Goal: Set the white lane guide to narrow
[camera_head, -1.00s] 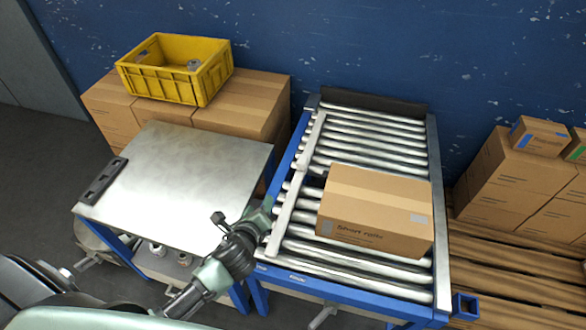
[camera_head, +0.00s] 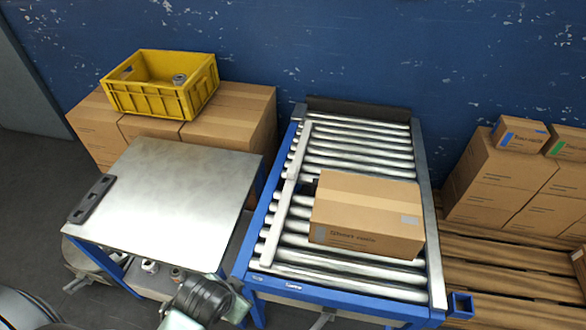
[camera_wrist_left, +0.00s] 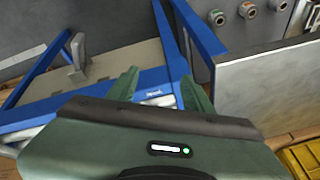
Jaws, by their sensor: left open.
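The white lane guide (camera_head: 287,193) is a long pale bar along the left side of the roller conveyor (camera_head: 432,215). A cardboard box (camera_head: 366,215) sits on the rollers to its right, with a narrow gap between the box and the bar's line. My left gripper (camera_head: 238,304) is low in the head view, in front of the conveyor's near left corner and apart from the guide. In the left wrist view its two green fingers (camera_wrist_left: 160,92) are spread and empty, over a blue frame. My right gripper is not in view.
A metal-topped table (camera_head: 175,200) stands left of the conveyor, with a black handle-like piece (camera_head: 92,199) on its edge. A yellow crate (camera_head: 150,100) rests on cartons behind it. More cartons (camera_head: 500,180) stand on a pallet at right.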

